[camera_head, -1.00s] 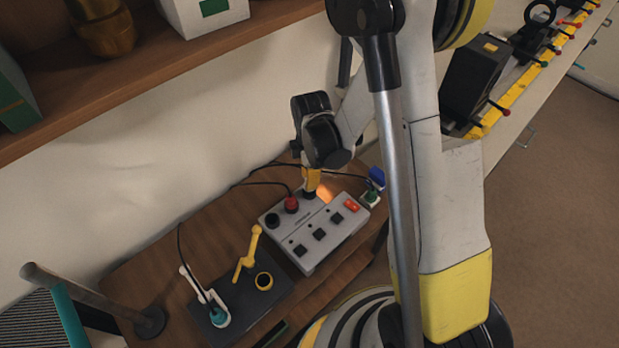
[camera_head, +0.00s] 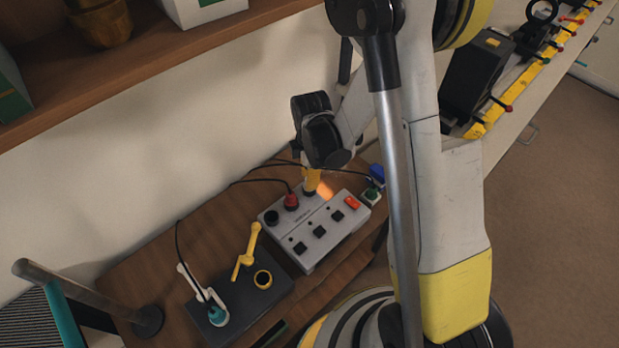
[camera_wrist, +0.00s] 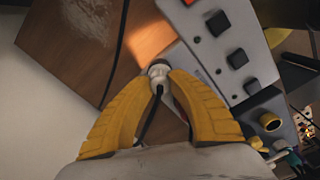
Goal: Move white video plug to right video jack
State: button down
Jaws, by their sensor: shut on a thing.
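The grey switch box (camera_head: 325,228) stands on the wooden table. An empty black jack (camera_head: 271,217) is at its left, and a red plug (camera_head: 291,202) sits in the middle jack. My gripper (camera_head: 311,182) is at the box's far right, over the right jack (camera_head: 309,191), which it mostly hides. In the wrist view, the yellow fingertips are shut on the white video plug (camera_wrist: 159,69), with a black cable trailing between the fingers. The plug's lower end is hidden, so I cannot tell whether it is seated.
Black cables cross the table behind the box. A blue connector (camera_head: 377,172) is at its right. A shelf (camera_head: 150,60) overhangs the wall.

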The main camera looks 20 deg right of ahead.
jog(key=c, duration=1.2)
grip_release()
notch_tip(320, 180, up, 12)
jog(key=s+r+m+t, duration=0.2)
jog(key=s+r+m, duration=0.2)
jog(key=m, duration=0.1)
jog(key=s+r+m+t, duration=0.2)
jog(key=s+r+m, duration=0.2)
jog(key=r+m, duration=0.1)
jog(key=s+r+m+t, duration=0.3)
jog(key=s+r+m, duration=0.1)
jog(key=s+m, duration=0.1)
jog(key=shift+r+m, duration=0.2)
jog(key=shift+m, duration=0.6)
